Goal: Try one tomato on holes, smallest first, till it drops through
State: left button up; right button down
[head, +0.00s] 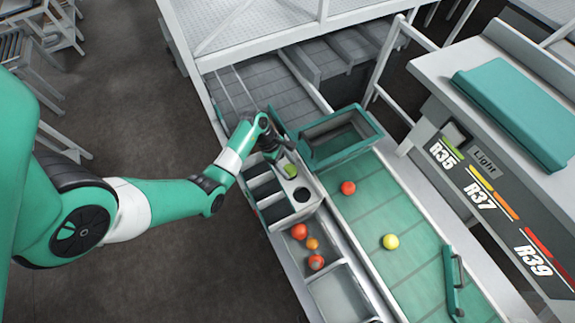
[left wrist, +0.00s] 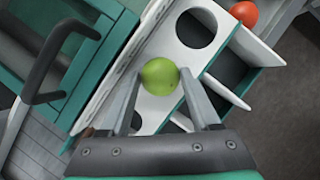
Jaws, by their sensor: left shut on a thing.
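A green tomato (left wrist: 159,76) sits between the fingertips of my left gripper (left wrist: 158,82) in the left wrist view; it also shows in the head view (head: 290,171). The gripper is shut on it, over the white sizing plate (left wrist: 165,45). One round dark hole (left wrist: 196,28) shows clear of the tomato in the wrist view; it also shows in the head view (head: 302,195). A smaller dark opening (left wrist: 136,120) shows beside the left finger, partly hidden. I cannot tell whether the tomato touches the plate. My right gripper is not in view.
Dark compartments (head: 265,187) line the plate's left side. Red and orange tomatoes (head: 312,243) lie in a tray below it. A red tomato (head: 348,188) and a yellow one (head: 390,242) lie on the green belt (head: 372,210). A green crate (head: 340,137) stands beyond the plate.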

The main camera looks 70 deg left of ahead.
pick_arm(q)
jog(key=shift+p, duration=0.3)
dwell(0.4)
jog(key=o, duration=1)
jog(key=shift+r, duration=0.1)
dwell(0.8)
notch_tip(320, 180, up, 7)
jog(key=p, duration=0.7)
jog(key=shift+p, duration=0.35)
